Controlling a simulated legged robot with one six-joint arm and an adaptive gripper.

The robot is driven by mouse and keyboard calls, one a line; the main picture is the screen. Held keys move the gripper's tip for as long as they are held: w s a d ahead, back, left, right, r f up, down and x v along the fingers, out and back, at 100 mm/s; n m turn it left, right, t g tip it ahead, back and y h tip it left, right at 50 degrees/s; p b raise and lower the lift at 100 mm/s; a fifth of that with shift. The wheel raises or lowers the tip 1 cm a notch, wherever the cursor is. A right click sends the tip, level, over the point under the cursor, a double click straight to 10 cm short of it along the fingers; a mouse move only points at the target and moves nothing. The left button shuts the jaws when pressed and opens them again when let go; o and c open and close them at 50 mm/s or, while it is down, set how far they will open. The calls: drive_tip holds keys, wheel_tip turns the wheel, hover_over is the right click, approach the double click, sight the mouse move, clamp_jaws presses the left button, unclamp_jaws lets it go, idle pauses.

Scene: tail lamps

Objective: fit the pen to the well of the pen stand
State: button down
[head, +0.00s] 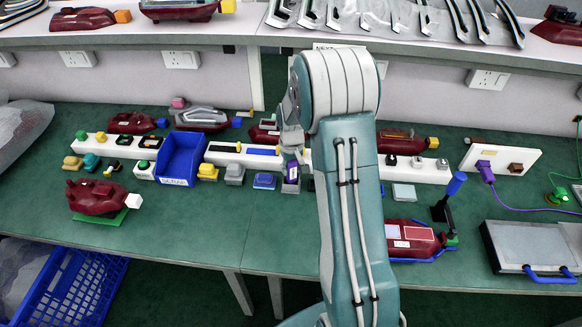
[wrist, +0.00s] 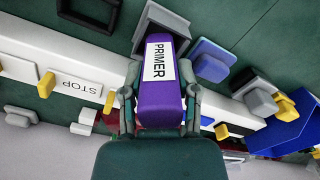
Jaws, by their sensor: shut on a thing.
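The purple pen (wrist: 164,104), with a white label reading PRIMER, is held between the two fingers of my gripper (wrist: 160,108) in the wrist view. Its far end is at the mouth of the grey pen stand (wrist: 150,18), with the stand's walls around it; how deep it sits is hidden. In the head view the pen (head: 292,169) shows as a small purple patch just above the grey stand (head: 291,187). My gripper (head: 292,143) is above them, partly hidden by my arm.
A white strip (head: 330,164) with buttons and switches runs behind the stand. A blue bin (head: 181,158) and several small coloured switches, including a blue one (head: 264,181), stand to the left. Dark red lamps (head: 107,198) lie around. The green table front (head: 200,235) is clear.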

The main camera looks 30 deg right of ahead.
drive_tip(key=shift+f, duration=0.25)
drive_tip(key=shift+f, duration=0.65)
drive_tip(key=shift+c, duration=1.3)
unclamp_jaws()
wheel_tip(320, 180, up, 12)
drive_tip(key=shift+f, duration=0.1)
